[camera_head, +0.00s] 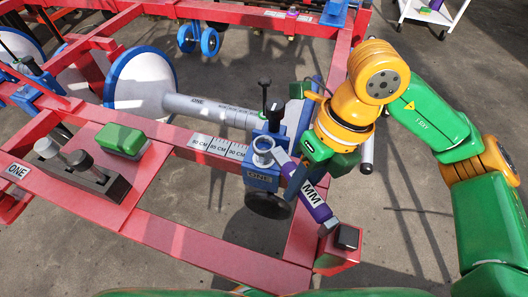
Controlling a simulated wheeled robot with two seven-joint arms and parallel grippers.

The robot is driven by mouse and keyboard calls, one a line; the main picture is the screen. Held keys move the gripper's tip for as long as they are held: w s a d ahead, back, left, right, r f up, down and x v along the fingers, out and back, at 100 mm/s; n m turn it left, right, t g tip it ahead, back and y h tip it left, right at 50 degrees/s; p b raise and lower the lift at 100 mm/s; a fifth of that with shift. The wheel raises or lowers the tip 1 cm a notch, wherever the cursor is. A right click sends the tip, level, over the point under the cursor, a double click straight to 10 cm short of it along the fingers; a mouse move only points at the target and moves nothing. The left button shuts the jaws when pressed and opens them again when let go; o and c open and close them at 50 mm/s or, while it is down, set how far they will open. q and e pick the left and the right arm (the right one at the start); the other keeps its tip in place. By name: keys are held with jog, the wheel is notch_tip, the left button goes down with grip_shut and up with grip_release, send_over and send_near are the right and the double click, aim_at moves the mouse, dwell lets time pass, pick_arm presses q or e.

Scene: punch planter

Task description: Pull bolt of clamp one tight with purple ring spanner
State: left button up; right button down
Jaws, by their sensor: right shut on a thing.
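The purple ring spanner (317,207) has a purple handle marked "MM" and silver ends. It slants from clamp one down to the right, over the red beam. My right gripper (298,178) is shut on the spanner near its upper end. Clamp one (258,182) is blue, labelled "ONE", and sits on the red beam. A silver round head (262,147) stands at the top of the clamp, beside the spanner's upper end. I cannot tell whether the ring is fully seated around the bolt. My left gripper is not in view.
A centimetre scale (218,146) lies on the beam left of the clamp. A grey tube (210,108) marked "ONE" runs behind it. A green box (122,140) and a dark holder (82,178) with grey pegs sit on the left beam. A black block (347,237) sits at the beam's right end.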

jog(key=shift+w+d, duration=0.15)
jog(key=shift+d, duration=0.1)
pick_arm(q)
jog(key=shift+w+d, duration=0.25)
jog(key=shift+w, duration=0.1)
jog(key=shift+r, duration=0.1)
pick_arm(e)
jog(key=shift+r, duration=0.1)
notch_tip(320, 180, up, 9)
jog(key=p, duration=0.7)
jog(key=shift+r, duration=0.2)
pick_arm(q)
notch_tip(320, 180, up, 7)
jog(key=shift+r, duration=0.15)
pick_arm(e)
jog(key=shift+f, duration=0.15)
jog(key=shift+n, duration=0.3)
